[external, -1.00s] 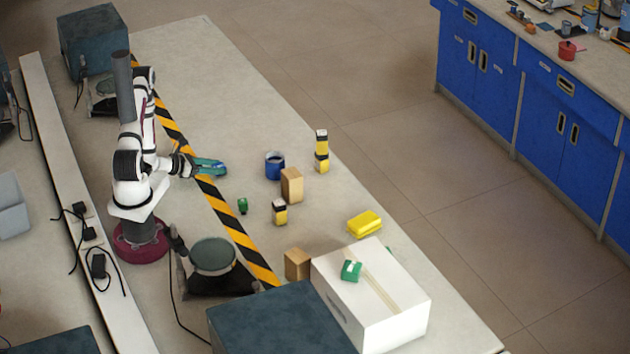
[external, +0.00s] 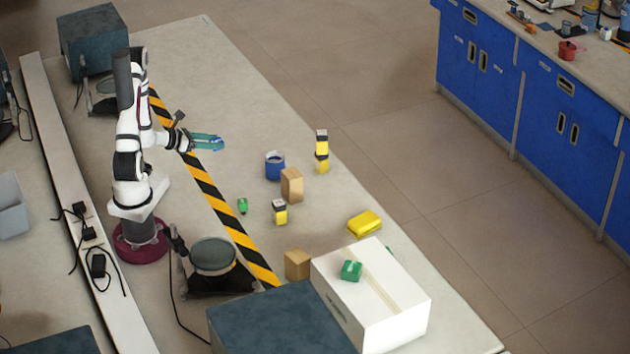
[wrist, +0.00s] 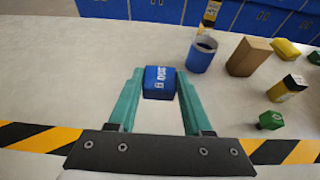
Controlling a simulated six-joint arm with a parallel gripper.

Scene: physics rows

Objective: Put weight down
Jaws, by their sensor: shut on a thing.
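My gripper (external: 208,142) has teal fingers and is shut on a small blue weight (wrist: 160,80) with white markings. The weight sits between the fingertips in the wrist view. In the external view it is a small blue patch at the fingertips (external: 220,143), largely hidden by them. The gripper points right, over the pale table (external: 225,95), and appears to hold the weight above it. A green weight (external: 243,206) and a black, white and yellow weight (external: 280,212) stand on the table to the lower right.
A blue cup (external: 274,166) and a brown block (external: 291,184) stand right of the gripper, with stacked yellow-black items (external: 321,151) beyond. A yellow item (external: 364,223) and white box (external: 385,300) are farther right. The table behind the gripper is clear.

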